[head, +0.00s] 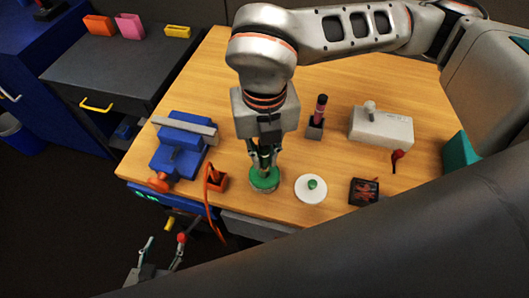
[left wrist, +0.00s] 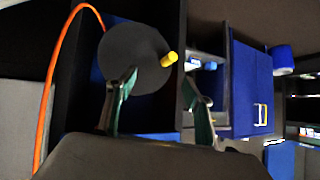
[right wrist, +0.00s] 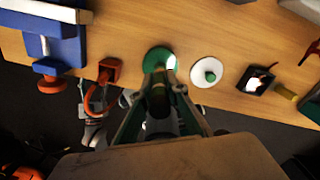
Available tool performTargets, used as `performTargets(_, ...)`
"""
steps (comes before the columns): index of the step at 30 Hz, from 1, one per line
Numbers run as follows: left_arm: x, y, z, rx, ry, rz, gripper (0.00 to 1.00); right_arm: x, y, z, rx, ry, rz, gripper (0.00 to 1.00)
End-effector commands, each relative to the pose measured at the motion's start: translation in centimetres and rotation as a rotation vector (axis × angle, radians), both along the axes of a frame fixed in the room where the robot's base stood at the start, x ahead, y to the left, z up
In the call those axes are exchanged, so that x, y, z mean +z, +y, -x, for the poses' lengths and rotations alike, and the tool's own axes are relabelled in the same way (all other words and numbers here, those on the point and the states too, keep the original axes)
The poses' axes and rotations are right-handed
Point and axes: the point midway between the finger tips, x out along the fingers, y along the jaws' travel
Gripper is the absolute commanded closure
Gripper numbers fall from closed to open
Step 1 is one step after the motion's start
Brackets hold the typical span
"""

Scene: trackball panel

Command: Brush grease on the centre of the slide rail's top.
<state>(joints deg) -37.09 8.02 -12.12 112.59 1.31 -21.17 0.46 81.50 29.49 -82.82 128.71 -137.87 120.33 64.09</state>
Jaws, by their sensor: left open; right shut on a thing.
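The grey slide rail (head: 186,127) lies across the top of the blue vise (head: 178,152) at the table's left; part of it shows in the right wrist view (right wrist: 45,11). My right gripper (head: 264,158) points down over a green grease pot (head: 265,186) near the front edge. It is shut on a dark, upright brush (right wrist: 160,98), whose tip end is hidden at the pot. The white lid (head: 311,195) with a green knob lies right of the pot. My left gripper (head: 160,262) is open and empty, below the table front; its fingers also show in the left wrist view (left wrist: 160,95).
An orange holder (head: 219,181) with an orange cable stands between vise and pot. A dark tray (head: 364,192), a white box (head: 381,128) and a holder with a dark tube (head: 319,115) stand right and behind. Free wood lies behind the vise.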

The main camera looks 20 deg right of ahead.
Motion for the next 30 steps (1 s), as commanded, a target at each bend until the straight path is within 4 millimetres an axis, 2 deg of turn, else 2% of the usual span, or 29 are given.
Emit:
performTargets(7, 0.2, 0.0, -0.1, 0.000, -0.001, 0.000, 0.48, 0.0, -0.1, 0.1, 0.000, 0.004, 0.002, 1.00)
performTargets(30, 3.7, 0.0, -1.1, 0.000, -0.031, 0.000, 0.48, 5.8, 0.0, 0.0, -0.001, -0.001, 0.001, 1.00)
